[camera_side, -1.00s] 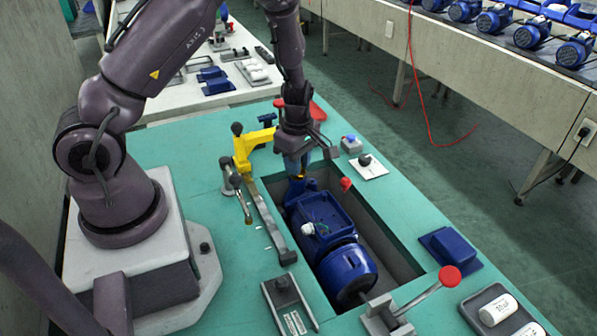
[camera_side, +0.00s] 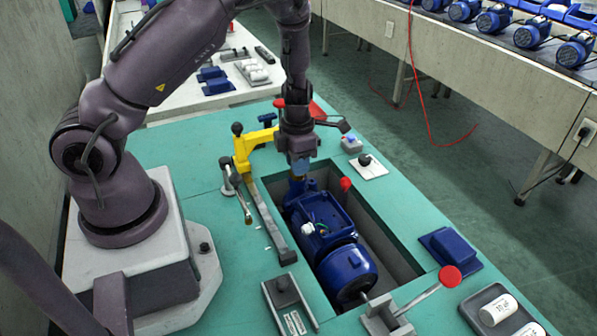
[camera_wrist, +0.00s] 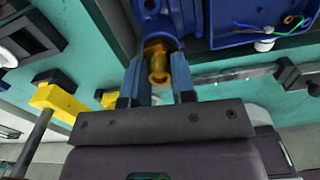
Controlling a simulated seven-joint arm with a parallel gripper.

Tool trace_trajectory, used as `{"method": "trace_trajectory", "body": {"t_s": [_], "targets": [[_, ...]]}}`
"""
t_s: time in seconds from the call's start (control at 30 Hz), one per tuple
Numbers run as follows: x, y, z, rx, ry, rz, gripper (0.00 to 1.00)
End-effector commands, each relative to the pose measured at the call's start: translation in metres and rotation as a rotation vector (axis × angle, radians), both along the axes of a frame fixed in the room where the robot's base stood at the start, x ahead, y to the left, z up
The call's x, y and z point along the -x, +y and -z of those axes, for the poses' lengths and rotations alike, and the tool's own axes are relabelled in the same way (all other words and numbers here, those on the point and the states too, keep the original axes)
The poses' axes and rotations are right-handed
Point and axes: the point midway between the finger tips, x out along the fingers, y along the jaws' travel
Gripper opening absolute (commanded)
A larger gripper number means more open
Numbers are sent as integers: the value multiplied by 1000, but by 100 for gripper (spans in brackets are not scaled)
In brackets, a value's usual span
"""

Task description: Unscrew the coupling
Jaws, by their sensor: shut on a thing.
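The blue pump (camera_side: 325,230) lies in a rectangular recess in the green bench. The brass coupling (camera_wrist: 157,66) sits at the blue outlet of the pump in the wrist view, between the blue fingers of my gripper (camera_wrist: 158,86). My gripper is shut on it. In the side view my gripper (camera_side: 299,172) is over the far end of the pump, and its fingers hide most of the coupling. In the wrist view the coupling still meets the pump's outlet; its thread is not visible.
A yellow clamp (camera_side: 245,150) and a long grey bar (camera_side: 268,217) stand left of the recess. A red-knobbed lever (camera_side: 450,277) is at the near right. The left green bench surface is mostly clear.

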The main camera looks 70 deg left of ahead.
Motion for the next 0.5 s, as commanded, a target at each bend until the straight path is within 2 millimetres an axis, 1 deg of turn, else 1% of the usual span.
{"method": "trace_trajectory", "body": {"t_s": [0.1, 0.37, 0.43, 0.5], "targets": [[0, 0, 0, 0, 0, -78, 7], [0, 0, 0, 0, 0, -89, 7], [0, 0, 0, 0, 1, -130, 7], [0, 0, 0, -1, 1, -222, 7]]}}
